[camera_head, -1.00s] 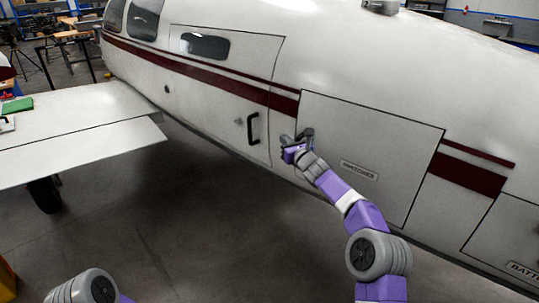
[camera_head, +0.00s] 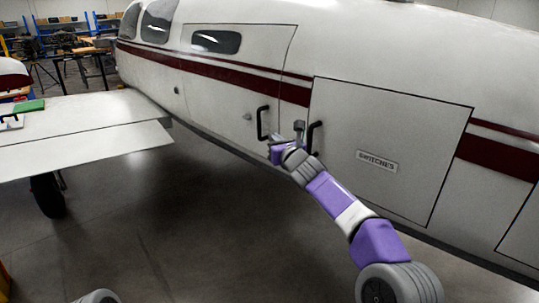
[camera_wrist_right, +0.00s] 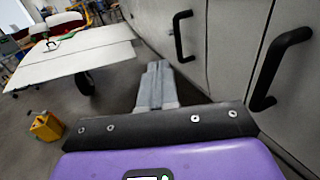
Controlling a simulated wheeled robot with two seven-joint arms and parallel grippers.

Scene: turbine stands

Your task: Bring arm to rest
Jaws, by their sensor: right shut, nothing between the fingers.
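My right arm (camera_head: 345,210) reaches up from the lower right toward the aircraft's side in the head view. Its right gripper (camera_head: 298,128) appears between two black handles, the cabin door handle (camera_head: 262,123) and the handle (camera_head: 314,137) of the panel marked SWITCHES (camera_head: 377,161). In the right wrist view, the gripper's fingers (camera_wrist_right: 157,72) are together and empty. The door handle (camera_wrist_right: 180,38) and the panel handle (camera_wrist_right: 272,68) stand to their right, both apart from them. Of my left arm, only a grey joint (camera_head: 98,297) shows at the bottom left; its gripper is out of view.
The white fuselage (camera_head: 215,95) runs close along the arm's far side. A wing (camera_head: 85,128) with a wheel (camera_head: 47,195) beneath extends at left. A yellow object (camera_wrist_right: 46,127) sits on the floor. The floor (camera_head: 190,230) between wing and arm is clear.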

